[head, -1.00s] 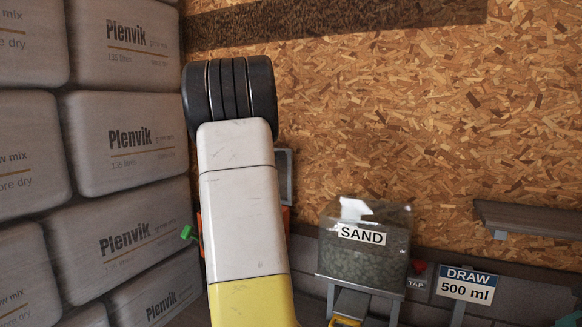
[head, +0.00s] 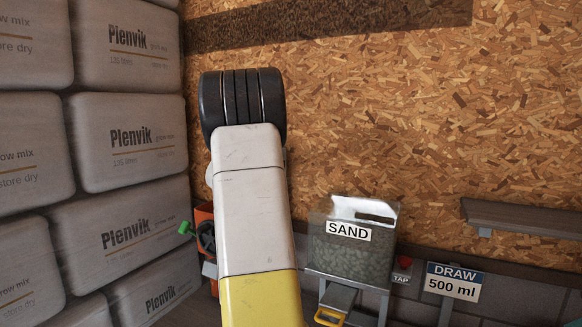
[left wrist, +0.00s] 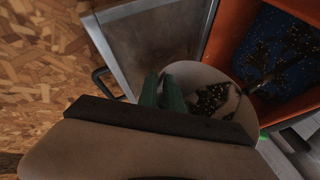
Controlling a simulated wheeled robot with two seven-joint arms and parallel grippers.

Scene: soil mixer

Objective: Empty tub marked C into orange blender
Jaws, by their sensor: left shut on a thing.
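In the left wrist view, my left gripper (left wrist: 162,92) shows two green fingers, shut at the edge of a pale round tub (left wrist: 222,74). Dark speckled material lies inside the tub. No letter shows on it. The tub is beside the open orange blender (left wrist: 216,48), its rim overlapping the blender's edge in this view. The blender's inside is blue with scattered specks. In the head view, my left arm hides most of the orange blender (head: 203,213), and the left gripper is out of sight. My right gripper is in neither view.
A grey panel (left wrist: 152,45) stands beside the blender. A green knob (head: 184,227) sticks out at the blender's left. Stacked grey bags (head: 130,140) fill the left side. A SAND bin (head: 350,258) and DRAW 500 ml sign (head: 455,283) stand at right.

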